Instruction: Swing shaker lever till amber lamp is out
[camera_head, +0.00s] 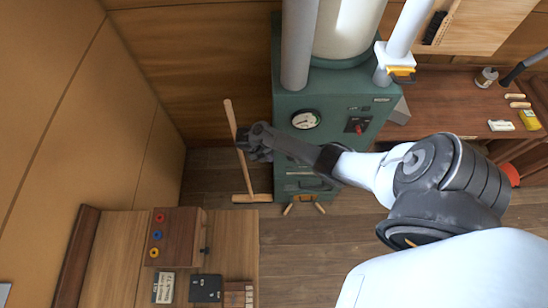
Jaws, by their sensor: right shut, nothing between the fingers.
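The green machine (340,98) stands at the back centre with a round gauge (305,119) and a dark switch plate with a red part (357,126) on its front. I cannot make out a shaker lever for certain, nor a lit amber lamp; a small orange patch (304,198) shows low on the front. My right gripper (246,143) is shut and empty, left of the machine. In the picture it overlaps a long wooden stick with a crosspiece at its foot (246,178); I cannot tell whether they touch. My left gripper is out of view.
A wooden bench (125,240) at the lower left bears a box with coloured rings (180,238). A worktop (460,105) with small items is at the right. Pipes and a pale cylinder rise above the machine. Bare floor (300,255) lies in front.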

